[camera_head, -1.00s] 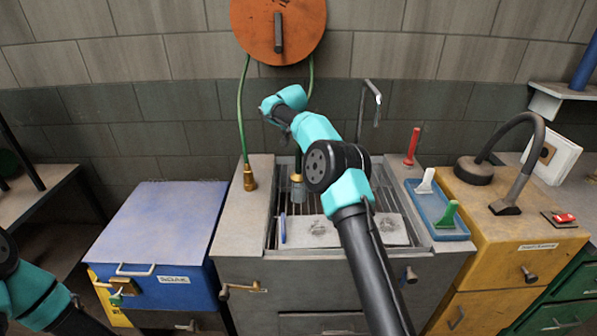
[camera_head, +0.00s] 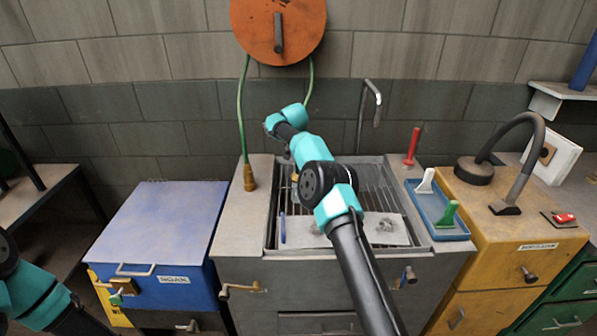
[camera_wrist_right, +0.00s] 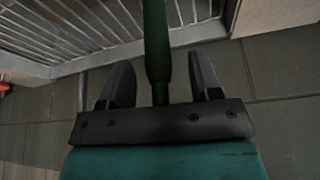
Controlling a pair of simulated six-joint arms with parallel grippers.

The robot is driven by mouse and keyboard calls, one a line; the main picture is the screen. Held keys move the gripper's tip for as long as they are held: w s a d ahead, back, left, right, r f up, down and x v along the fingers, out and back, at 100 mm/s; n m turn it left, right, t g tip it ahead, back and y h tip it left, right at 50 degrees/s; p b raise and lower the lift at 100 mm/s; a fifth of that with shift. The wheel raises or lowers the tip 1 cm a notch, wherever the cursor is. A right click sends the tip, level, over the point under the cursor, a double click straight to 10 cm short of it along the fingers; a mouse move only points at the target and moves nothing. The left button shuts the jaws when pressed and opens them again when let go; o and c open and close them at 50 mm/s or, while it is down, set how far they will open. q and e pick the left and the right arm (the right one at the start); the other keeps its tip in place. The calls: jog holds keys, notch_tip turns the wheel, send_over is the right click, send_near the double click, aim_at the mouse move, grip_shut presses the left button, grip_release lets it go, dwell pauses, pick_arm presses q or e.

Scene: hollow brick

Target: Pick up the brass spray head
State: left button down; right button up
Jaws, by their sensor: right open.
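Two green hoses hang from the orange reel. The right hose ends in another fitting (camera_head: 294,177), of which only a small brass part shows beside my right arm. My right gripper (camera_wrist_right: 160,75) is open in the right wrist view, with a dark green hose (camera_wrist_right: 156,40) running between its fingers. I cannot tell whether a finger touches it. In the head view my right arm hides this gripper. My left arm is at the lower left, its gripper out of view.
The orange reel (camera_head: 277,30) is on the wall above the sink grate (camera_head: 375,190). A thin bent tap (camera_head: 372,95) rises behind. A blue tray (camera_head: 440,212) with brushes is on the right, a blue box (camera_head: 165,230) on the left.

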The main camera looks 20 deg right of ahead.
jog(key=shift+x, duration=1.8)
jog(key=shift+s+d, duration=0.1)
jog(key=c, duration=1)
jog(key=shift+r, duration=0.1)
